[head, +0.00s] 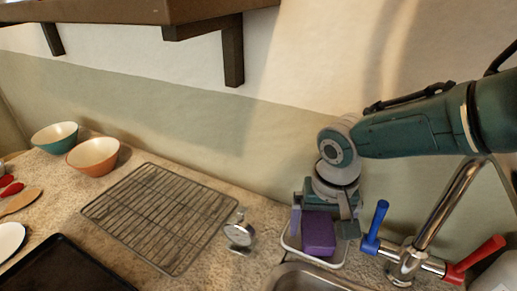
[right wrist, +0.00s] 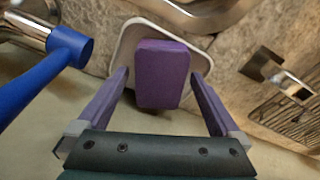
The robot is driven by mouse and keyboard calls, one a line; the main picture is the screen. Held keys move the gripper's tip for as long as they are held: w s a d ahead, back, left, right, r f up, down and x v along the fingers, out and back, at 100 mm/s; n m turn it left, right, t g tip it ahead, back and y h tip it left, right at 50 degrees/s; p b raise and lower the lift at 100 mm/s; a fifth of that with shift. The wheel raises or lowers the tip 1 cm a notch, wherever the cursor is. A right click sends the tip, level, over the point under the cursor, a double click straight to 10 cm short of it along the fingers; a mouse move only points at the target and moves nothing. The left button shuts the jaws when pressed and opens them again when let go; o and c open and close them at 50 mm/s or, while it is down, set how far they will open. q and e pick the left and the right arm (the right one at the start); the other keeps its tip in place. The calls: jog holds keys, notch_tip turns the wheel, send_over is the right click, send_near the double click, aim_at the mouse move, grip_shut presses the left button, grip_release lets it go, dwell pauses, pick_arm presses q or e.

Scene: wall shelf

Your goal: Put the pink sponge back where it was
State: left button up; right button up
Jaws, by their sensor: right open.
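A purple block like a sponge (head: 319,236) sits in a small white dish (head: 291,244) by the sink; no pink sponge shows. In the right wrist view the purple sponge (right wrist: 162,72) lies within the rim of the dish (right wrist: 126,45). My right gripper (head: 322,222) is over the dish, pointing down. It is open, with one purple finger on each side of the sponge. In the right wrist view (right wrist: 158,92) gaps show between both fingers and the sponge. My left gripper is not in view.
The faucet (head: 432,220) with blue (head: 376,222) and red (head: 478,257) handles stands close right of the dish. A dial thermometer (head: 239,233) and wire rack (head: 160,215) are to the left. A wall shelf (head: 130,10) hangs above.

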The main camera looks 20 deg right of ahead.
aim_at(320, 233)
notch_tip(320, 233, up, 12)
jog(key=s+p, duration=0.1)
jog(key=p, duration=0.8)
jog(key=shift+s+a+r+p, duration=0.2)
jog(key=shift+a+p, duration=0.1)
jog(key=shift+p, duration=0.1)
jog(key=shift+f, duration=0.1)
